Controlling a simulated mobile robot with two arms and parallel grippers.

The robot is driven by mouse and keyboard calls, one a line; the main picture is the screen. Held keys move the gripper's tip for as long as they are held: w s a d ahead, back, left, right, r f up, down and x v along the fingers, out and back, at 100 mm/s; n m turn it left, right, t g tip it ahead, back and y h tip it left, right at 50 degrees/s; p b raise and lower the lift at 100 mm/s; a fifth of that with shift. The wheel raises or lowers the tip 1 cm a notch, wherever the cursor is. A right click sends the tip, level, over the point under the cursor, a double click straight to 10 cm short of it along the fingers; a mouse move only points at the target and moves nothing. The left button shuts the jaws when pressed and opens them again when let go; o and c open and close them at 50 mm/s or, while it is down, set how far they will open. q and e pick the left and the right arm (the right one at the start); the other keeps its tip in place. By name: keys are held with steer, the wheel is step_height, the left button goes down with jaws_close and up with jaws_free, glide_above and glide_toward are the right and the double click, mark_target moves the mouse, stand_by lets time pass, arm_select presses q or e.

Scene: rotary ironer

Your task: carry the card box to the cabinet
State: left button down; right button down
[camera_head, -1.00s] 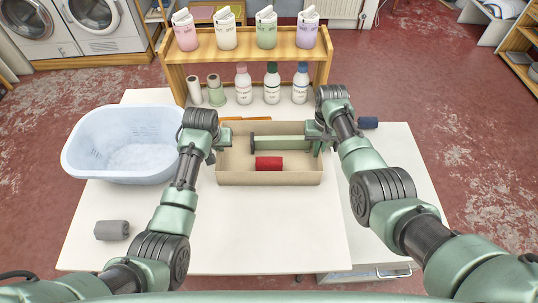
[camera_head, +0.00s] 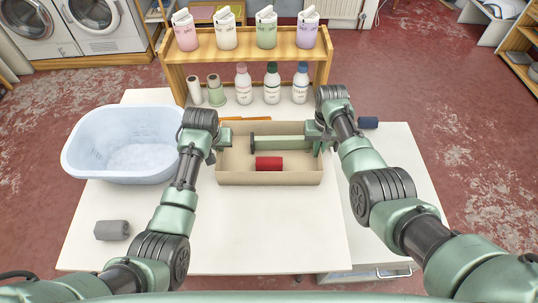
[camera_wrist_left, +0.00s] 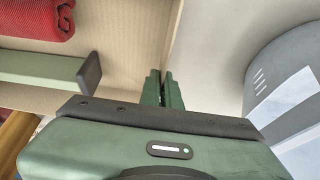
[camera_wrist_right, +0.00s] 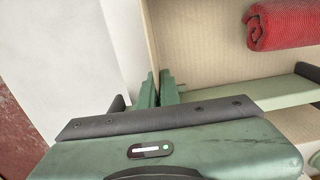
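The card box (camera_head: 238,178) is a shallow open tan box in the middle of the white table. A red roll (camera_head: 269,163) and a green bar with a dark end cap (camera_head: 278,142) show inside its outline. My left gripper (camera_wrist_left: 164,88) is at the box's left wall, its fingers close together with the wall's edge between them. My right gripper (camera_wrist_right: 160,88) is likewise at the right wall. Whether the box touches the table is unclear. A white unit with a front handle (camera_head: 395,272) adjoins the table at the right, possibly the cabinet.
A pale blue basin (camera_head: 90,165) stands left of the box, close to my left gripper. A wooden shelf (camera_head: 248,48) with bottles stands behind. A grey roll (camera_head: 112,230) lies front left and a dark blue roll (camera_head: 368,122) at right. The table front (camera_head: 265,235) is clear.

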arm_select(q)
steer(key=shift+r, duration=0.1)
arm_select(e)
steer(key=shift+r, duration=0.1)
stand_by(0.5)
